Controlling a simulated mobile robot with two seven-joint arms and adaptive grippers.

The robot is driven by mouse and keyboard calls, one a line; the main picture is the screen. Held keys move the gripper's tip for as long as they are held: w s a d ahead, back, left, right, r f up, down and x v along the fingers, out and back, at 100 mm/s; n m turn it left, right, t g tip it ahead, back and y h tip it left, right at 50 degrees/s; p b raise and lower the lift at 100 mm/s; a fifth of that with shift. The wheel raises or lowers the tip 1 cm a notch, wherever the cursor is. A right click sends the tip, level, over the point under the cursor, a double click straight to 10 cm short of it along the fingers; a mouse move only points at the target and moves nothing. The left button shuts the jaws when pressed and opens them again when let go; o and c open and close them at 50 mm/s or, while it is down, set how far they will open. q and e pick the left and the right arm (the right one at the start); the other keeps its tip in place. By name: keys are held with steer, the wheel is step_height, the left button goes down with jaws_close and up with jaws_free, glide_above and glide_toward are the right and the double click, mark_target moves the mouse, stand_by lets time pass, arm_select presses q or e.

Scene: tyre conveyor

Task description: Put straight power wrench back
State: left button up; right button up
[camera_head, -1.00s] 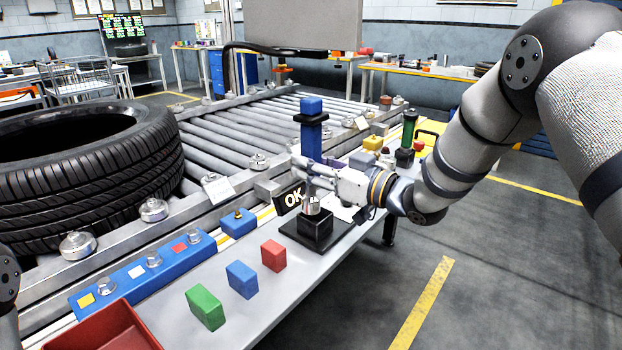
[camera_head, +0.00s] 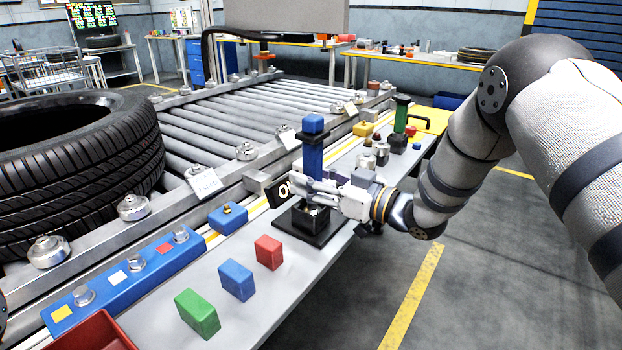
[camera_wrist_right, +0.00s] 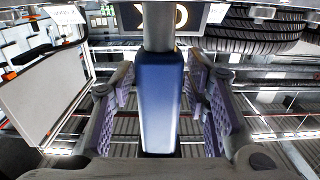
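A straight power wrench with a blue body (camera_head: 313,152) stands upright on a black square stand (camera_head: 303,229) on the grey bench. Its silver lower part reaches the stand's socket, partly hidden by my gripper. My right gripper (camera_head: 308,187) is level, with its fingers around the wrench's lower part. In the right wrist view the blue body (camera_wrist_right: 160,100) lies between the two padded fingers (camera_wrist_right: 165,98), with a narrow gap visible on each side, so the gripper looks open. My left gripper is out of view.
Red (camera_head: 268,252), blue (camera_head: 238,280) and green (camera_head: 198,313) blocks lie in front of the stand. A blue strip with bolts (camera_head: 125,280) and a red tray (camera_head: 90,334) are at left. An OK sign (camera_head: 277,193) is behind. A green tool (camera_head: 401,115) stands farther back.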

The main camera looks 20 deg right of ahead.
steer(key=shift+s+a+r, duration=0.1)
steer(key=shift+r, duration=0.05)
